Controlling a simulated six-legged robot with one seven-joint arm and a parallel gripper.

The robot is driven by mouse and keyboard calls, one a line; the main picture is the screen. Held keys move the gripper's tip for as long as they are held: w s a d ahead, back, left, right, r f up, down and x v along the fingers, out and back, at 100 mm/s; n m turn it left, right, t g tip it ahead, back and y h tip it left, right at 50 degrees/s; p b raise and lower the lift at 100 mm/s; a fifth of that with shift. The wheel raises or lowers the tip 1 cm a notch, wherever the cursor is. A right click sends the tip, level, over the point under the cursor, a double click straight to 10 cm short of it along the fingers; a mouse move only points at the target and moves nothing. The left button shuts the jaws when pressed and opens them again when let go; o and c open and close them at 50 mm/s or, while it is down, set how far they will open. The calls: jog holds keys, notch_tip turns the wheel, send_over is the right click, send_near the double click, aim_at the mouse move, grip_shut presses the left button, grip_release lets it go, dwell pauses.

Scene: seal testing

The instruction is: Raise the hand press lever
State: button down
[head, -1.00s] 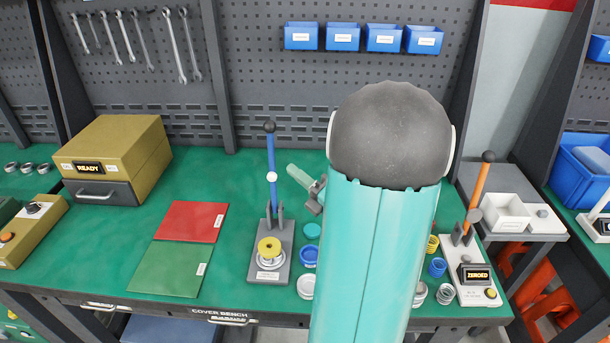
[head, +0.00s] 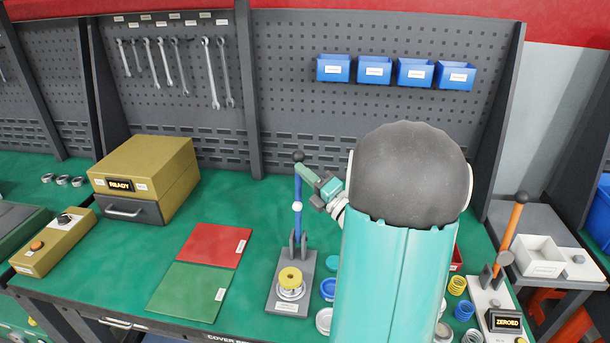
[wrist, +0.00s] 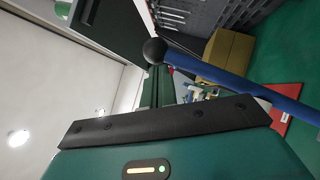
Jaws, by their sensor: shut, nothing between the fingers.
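The hand press (head: 290,290) stands on the bench with a grey base and a yellow round piece on its plate. Its blue lever (head: 297,190) stands nearly upright, with a white collar midway and a black ball knob (head: 298,157) on top. My gripper (head: 309,180) is shut and empty, just right of the lever's upper part below the knob; I cannot tell whether it touches. In the wrist view the knob (wrist: 154,50) and blue lever (wrist: 235,82) cross close in front of the gripper. My arm hides the bench to the right of the press.
A second device with an orange lever (head: 512,228) stands at the right. A yellow box marked READY (head: 145,165), a red mat (head: 212,243) and a green mat (head: 190,291) lie left. Small blue and white cups (head: 328,289) sit beside the press. Blue bins (head: 374,70) hang behind.

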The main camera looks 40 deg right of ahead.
jog(key=shift+w+d+r+m+g, duration=0.1)
jog(key=shift+w+d+m+g, duration=0.2)
jog(key=shift+w+d+m, duration=0.55)
jog(key=shift+s+d, duration=0.15)
jog(key=shift+d, duration=0.05)
